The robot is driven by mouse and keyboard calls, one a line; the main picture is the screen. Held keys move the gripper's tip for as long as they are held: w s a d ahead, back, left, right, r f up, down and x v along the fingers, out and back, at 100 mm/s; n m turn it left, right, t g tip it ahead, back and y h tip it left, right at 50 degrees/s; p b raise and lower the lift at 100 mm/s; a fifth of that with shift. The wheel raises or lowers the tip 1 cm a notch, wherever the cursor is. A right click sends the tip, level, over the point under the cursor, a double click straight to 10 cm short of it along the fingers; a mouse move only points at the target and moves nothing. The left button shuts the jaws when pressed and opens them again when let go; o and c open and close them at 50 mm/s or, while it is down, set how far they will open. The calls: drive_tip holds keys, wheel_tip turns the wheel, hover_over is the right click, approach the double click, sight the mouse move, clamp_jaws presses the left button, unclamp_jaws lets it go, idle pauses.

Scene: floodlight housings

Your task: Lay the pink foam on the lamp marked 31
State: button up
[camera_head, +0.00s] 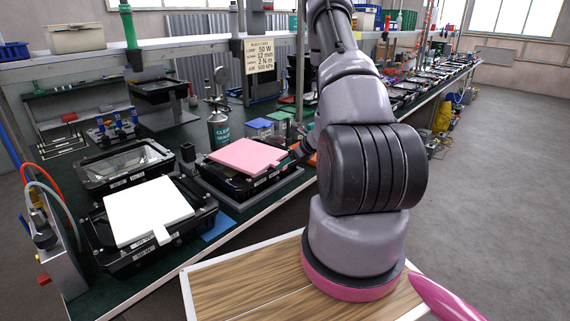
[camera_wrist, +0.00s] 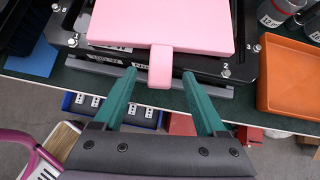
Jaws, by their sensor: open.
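The pink foam (camera_head: 247,157) lies flat on a black lamp housing (camera_head: 243,189) at the middle of the bench, its tab toward my gripper. In the wrist view the pink foam (camera_wrist: 160,22) covers most of the black housing (camera_wrist: 243,60). Its tab (camera_wrist: 161,68) sticks out past the housing's front edge. My gripper (camera_wrist: 159,74) is open, its green fingers on either side of the tab, with gaps showing; it holds nothing. In the head view my arm hides most of the gripper. The lamp labels are too small or covered to read a 31.
A white foam (camera_head: 146,211) lies on another black lamp (camera_head: 131,255) at front left. Behind it is a lamp with bare glass (camera_head: 125,163). A dark spray can (camera_head: 218,130) stands behind the pink foam. An orange tray (camera_wrist: 292,78) lies right of the housing in the wrist view.

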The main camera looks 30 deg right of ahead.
drive_tip(key=v, duration=1)
drive_tip(key=s+a+r+n+g+y, duration=0.1)
drive_tip(key=s+a+r+n, duration=0.2)
drive_tip(key=a+r+n, duration=0.55)
drive_tip(key=s+a+r+n+g+y, duration=0.1)
drive_tip(key=s+a+r+n+y, duration=0.3)
drive_tip(key=a+r, duration=0.75)
drive_tip(key=s+r+n+t+h, duration=0.1)
drive_tip(key=s+r+n+h, duration=0.6)
drive_tip(key=s+r+n, duration=0.6)
drive_tip(key=shift+s+a+r+n, duration=0.35)
drive_tip(key=shift+s+a+r, duration=0.05)
drive_tip(key=shift+s+r, duration=0.9)
